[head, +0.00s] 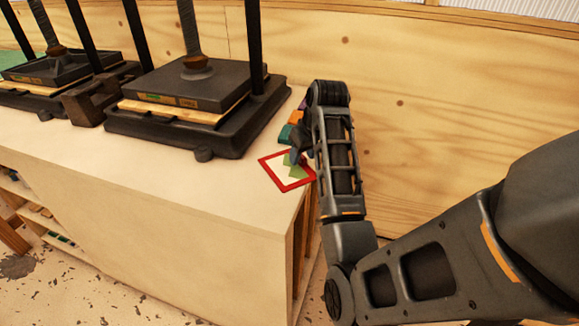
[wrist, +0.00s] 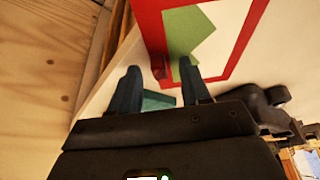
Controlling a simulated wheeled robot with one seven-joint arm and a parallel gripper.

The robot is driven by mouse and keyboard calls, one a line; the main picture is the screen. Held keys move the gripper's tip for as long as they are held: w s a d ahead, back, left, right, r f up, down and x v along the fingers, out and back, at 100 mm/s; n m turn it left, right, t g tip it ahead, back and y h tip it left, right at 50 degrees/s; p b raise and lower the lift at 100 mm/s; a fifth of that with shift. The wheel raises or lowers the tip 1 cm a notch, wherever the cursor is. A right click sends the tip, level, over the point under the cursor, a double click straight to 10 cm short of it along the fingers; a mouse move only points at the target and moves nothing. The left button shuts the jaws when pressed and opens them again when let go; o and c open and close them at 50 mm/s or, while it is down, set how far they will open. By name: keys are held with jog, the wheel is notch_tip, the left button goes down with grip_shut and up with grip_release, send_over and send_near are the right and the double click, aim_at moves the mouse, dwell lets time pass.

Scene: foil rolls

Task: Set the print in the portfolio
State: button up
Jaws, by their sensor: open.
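A flat green piece (head: 296,171) lies inside a red square outline (head: 270,175) with a pale inside, on the right end of the bench top. In the wrist view the green piece (wrist: 187,32) and the red outline (wrist: 150,25) show just beyond my fingertips. I cannot tell for sure which of these is the print and which the portfolio. My gripper (head: 299,150) is over the bench's right end, beside the outline. In the wrist view its two fingers (wrist: 160,70) stand apart with nothing held. A teal piece (wrist: 158,102) shows in the gap, below the fingers.
Teal, orange and purple pieces, perhaps foil rolls, lie in a row (head: 287,131) behind the outline, partly hidden by my arm. A dark press (head: 185,110) stands to their left, with another (head: 60,78) beyond. A plywood wall (head: 430,90) is behind. The bench's front top (head: 150,175) is clear.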

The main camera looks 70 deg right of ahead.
grip_shut()
dwell(0.4)
